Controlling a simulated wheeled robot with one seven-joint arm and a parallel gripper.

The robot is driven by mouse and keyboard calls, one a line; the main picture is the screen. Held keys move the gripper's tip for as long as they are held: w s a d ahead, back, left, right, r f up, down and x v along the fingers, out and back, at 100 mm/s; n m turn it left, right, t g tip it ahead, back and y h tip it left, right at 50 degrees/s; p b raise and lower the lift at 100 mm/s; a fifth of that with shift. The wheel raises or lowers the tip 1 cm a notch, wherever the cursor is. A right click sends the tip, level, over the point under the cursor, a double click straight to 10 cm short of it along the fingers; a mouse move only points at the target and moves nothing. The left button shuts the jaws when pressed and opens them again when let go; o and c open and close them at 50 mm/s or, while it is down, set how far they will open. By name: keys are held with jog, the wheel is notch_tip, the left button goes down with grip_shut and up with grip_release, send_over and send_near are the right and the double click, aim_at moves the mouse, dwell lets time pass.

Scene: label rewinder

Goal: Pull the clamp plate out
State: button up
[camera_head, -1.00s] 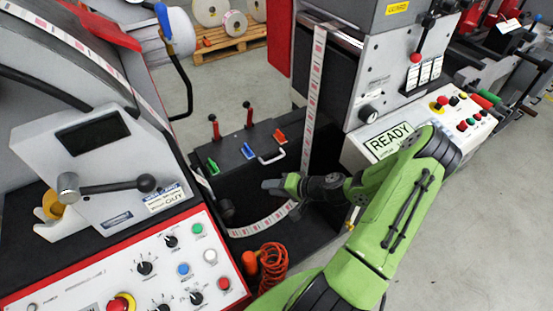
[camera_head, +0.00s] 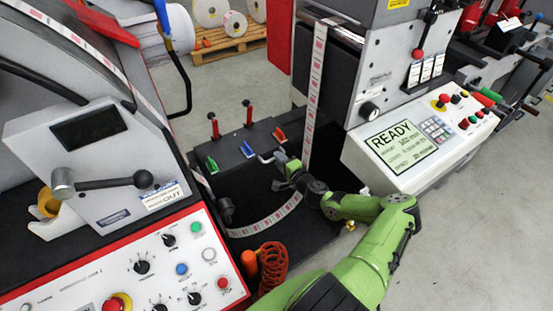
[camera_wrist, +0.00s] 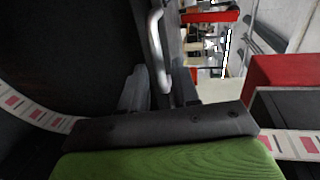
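The clamp plate (camera_head: 235,157) is a dark block with red, green, blue and orange levers on it, left of centre in the head view. Its silver bar handle (camera_head: 266,158) sticks out at the front right, partly hidden by my gripper (camera_head: 281,170). In the wrist view the handle (camera_wrist: 157,45) runs down between the two dark fingers of my gripper (camera_wrist: 160,88). The fingers stand apart, with visible gaps beside the bar. I cannot tell whether either finger touches it.
A printed label web (camera_head: 316,85) hangs down just right of my gripper and curves along below it (camera_head: 265,221). A grey machine with a READY screen (camera_head: 400,148) stands to the right. A control panel (camera_head: 150,270) and an orange coiled hose (camera_head: 272,265) are in front.

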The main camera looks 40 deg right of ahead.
jog(key=shift+x, duration=1.35)
grip_shut()
